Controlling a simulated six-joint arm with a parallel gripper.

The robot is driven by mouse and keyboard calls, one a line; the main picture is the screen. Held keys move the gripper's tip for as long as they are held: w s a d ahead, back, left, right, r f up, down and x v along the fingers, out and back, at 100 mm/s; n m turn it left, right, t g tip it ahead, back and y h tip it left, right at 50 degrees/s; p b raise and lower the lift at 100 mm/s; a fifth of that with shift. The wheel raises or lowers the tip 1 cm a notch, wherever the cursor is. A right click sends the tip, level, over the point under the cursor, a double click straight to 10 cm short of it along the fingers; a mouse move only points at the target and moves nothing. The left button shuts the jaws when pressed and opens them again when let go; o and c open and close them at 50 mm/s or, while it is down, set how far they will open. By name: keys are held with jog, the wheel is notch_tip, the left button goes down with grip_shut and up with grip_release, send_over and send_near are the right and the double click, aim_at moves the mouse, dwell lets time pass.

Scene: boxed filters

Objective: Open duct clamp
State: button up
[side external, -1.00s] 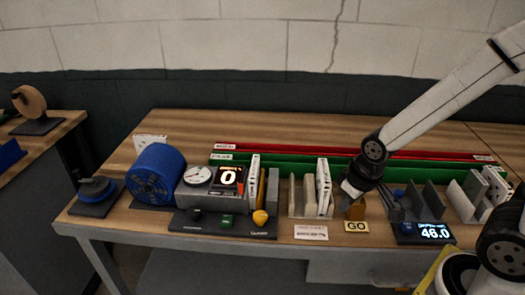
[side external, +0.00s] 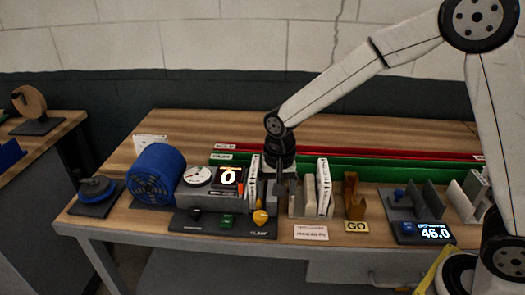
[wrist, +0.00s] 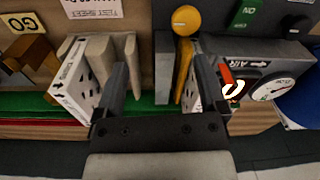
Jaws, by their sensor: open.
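The duct clamp appears to be the yellow round knob (side external: 260,217) with the grey upright plate (wrist: 163,68) beside it, at the right end of the duct; I cannot tell which part is its handle. The knob also shows at the top of the wrist view (wrist: 186,20). A white boxed filter (side external: 253,177) stands upright at the duct's right end. My gripper (side external: 276,198) is open and points down just behind and right of the knob. In the wrist view its fingers (wrist: 160,85) straddle the grey plate and a yellow-edged plate (wrist: 184,72), with no grip visible.
A blue fan (side external: 156,176), dial gauge (side external: 198,175) and display reading 0 (side external: 228,178) stand left. A rack with another white filter (side external: 323,188) stands close right, beyond it a brown holder (side external: 354,196) by the GO sign (side external: 355,227). Green and red rails run behind.

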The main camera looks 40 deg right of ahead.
aim_at(260, 215)
jog(key=shift+w+a+f+m+g, duration=0.15)
jog(key=shift+w+a+m, duration=0.3)
jog(key=shift+w+a, duration=0.25)
jog(key=shift+w+a+f+m+g, duration=0.15)
jog(key=shift+w+a+m, duration=0.35)
jog(key=shift+a, duration=0.25)
jog(key=shift+f, duration=3.85)
grip_shut()
